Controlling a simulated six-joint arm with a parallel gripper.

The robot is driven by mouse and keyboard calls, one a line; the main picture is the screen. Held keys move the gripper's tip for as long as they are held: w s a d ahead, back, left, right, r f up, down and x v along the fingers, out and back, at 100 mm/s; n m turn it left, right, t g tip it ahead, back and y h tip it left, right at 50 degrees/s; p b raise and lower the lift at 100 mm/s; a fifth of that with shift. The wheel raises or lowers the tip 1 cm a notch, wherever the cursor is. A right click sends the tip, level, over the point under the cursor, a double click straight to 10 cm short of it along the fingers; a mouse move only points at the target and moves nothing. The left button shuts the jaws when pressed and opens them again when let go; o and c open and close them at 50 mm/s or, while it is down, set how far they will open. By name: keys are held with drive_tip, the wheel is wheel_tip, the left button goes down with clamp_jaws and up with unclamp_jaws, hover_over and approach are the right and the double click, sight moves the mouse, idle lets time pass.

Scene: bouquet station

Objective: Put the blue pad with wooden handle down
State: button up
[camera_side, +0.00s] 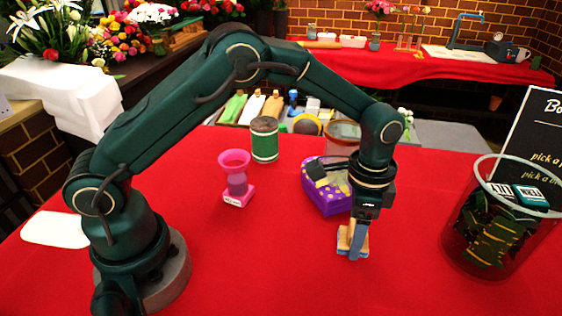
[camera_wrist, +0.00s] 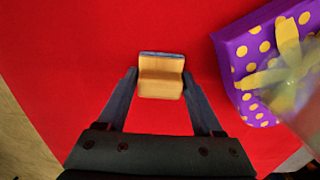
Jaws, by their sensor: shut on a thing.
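The blue pad with wooden handle (camera_side: 352,239) is at the tip of my gripper (camera_side: 361,222), low at the red table in the side view. Its wooden handle faces up and a blue edge shows below and beside it. In the wrist view the pad (camera_wrist: 161,76) sits between the two dark fingertips of my gripper (camera_wrist: 160,78), which are shut on its wooden handle. I cannot tell whether the pad's underside touches the table.
A purple gift box with yellow dots (camera_side: 327,199) is close behind; it also shows at right in the wrist view (camera_wrist: 245,50). A pink stand (camera_side: 236,180) and green spool (camera_side: 264,140) stand left. A glass container (camera_side: 500,225) stands right. Red table (camera_side: 270,265) in front is clear.

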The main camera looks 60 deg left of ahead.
drive_tip(key=r, duration=0.9)
drive_tip(key=shift+a+r, duration=0.2)
drive_tip(key=shift+r, duration=0.15)
drive_tip(key=s+a+r+n, duration=0.2)
drive_tip(key=a+r+n, duration=0.2)
drive_tip(key=a, duration=0.3)
drive_tip(key=n, duration=1.4)
hover_over(203, 168)
wheel_tip(203, 168, down, 9)
drive_tip(key=shift+f, duration=2.25)
drive_tip(key=shift+f, duration=0.1)
